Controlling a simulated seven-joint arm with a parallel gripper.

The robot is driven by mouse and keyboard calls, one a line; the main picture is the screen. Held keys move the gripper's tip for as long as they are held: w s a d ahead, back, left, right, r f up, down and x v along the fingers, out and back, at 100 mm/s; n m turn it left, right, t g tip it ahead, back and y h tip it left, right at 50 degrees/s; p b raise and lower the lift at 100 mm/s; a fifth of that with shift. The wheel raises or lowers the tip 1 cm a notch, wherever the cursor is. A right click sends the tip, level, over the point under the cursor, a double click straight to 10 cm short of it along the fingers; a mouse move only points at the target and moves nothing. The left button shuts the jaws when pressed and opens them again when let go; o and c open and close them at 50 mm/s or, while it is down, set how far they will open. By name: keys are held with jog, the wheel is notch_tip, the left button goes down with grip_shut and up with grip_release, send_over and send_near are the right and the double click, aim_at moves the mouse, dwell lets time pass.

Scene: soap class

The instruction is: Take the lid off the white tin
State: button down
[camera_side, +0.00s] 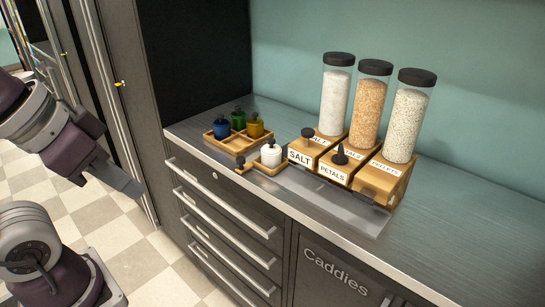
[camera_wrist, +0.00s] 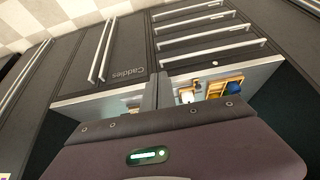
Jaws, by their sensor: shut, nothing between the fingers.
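The white tin (camera_side: 271,156) stands upright on a small wooden tray (camera_side: 284,165) near the counter's front edge. A small dark knob shows on its top. In the wrist view the tin (camera_wrist: 187,97) is a small white patch, partly hidden by my gripper. My gripper (camera_side: 132,188) is shut and empty at the left of the side view, out in front of the drawers and well apart from the tin. In the wrist view its fingers (camera_wrist: 156,92) are together.
Three tall dispensers (camera_side: 366,105) and labelled wooden boxes (camera_side: 300,158) stand to the right. A small dark-knobbed piece (camera_side: 240,161) is left of the tin.

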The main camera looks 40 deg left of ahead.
dwell(0.3)
jog(key=c, duration=0.6)
grip_release()
jog(key=shift+c, duration=0.2)
jog(key=w+r+m, duration=0.1)
jog(key=w+r, duration=0.3)
jog(key=w, duration=0.2)
jog(key=m+g+h, duration=0.3)
jog(key=m+g, duration=0.1)
jog(key=m, duration=0.6)
send_over(270, 139)
jog(key=s+a, duration=0.2)
notch_tip(270, 139, down, 11)
jog(key=x, duration=0.4)
jog(key=w+x, duration=0.1)
jog(key=x, duration=0.2)
jog(key=shift+d, duration=0.1)
